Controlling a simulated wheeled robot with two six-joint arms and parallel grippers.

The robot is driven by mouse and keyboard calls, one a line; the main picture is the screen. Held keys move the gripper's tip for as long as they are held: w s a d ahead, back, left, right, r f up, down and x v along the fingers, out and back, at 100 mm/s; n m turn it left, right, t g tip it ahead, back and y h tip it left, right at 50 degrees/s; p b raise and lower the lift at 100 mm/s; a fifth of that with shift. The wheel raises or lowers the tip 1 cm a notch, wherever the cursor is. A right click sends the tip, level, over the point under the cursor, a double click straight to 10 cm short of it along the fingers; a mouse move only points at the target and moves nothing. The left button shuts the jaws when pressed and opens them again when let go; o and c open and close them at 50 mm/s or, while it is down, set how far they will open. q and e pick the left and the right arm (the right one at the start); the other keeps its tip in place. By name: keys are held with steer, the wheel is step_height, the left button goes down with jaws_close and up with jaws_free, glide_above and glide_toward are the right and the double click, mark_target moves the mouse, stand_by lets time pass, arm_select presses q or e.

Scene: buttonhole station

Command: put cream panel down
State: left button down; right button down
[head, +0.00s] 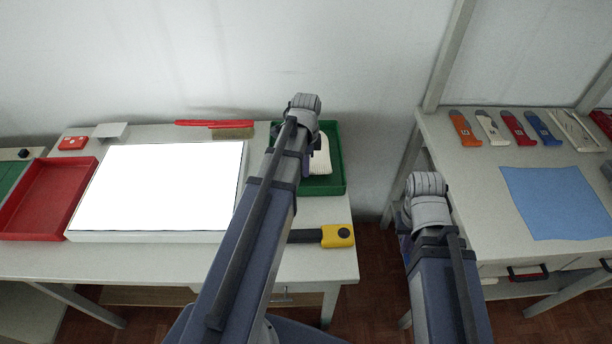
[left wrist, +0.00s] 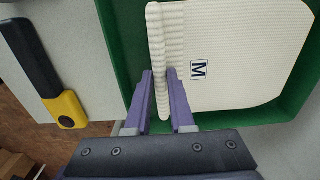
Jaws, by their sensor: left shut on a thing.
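The cream panel (left wrist: 240,50) is a flat, textured cloth piece with a ribbed strip along its left side and a dark letter M mark. It lies over the floor of the green tray (left wrist: 115,20); I cannot tell whether it rests fully on it. My left gripper (left wrist: 160,76) is shut on the ribbed strip, one finger on each side. In the head view, part of the panel (head: 321,158) shows in the green tray (head: 334,130), beside my left arm, which hides the rest and the left fingers. My right arm is at the right; its gripper fingers are hidden.
A yellow-and-black tool (head: 337,236) lies just in front of the green tray. A bright white board (head: 160,190) and a red tray (head: 45,200) are to the left. The right table holds several coloured tools and a blue cloth (head: 555,203).

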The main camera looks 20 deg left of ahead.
arm_select(q)
steer(key=shift+f+b, duration=1.45)
steer(key=shift+f, duration=0.3)
steer(key=shift+f, duration=0.1)
steer(key=c, duration=0.8)
jaws_free()
step_height(320, 180, up, 12)
steer(key=p, duration=1.2)
steer(key=s+d+n, duration=0.3)
steer(key=s+d, duration=0.1)
steer(key=d, duration=0.3)
steer(key=s+d+n, duration=0.3)
steer(key=s+d, duration=0.2)
steer(key=d, duration=0.2)
steer(key=s+d+n+y, duration=0.1)
steer(key=s+d+n, duration=0.2)
steer(key=d, duration=0.4)
steer(key=shift+s+d+r, duration=0.1)
steer(key=shift+s, duration=0.35)
steer(key=shift+s+d+r, duration=0.1)
steer(key=shift+s, duration=0.3)
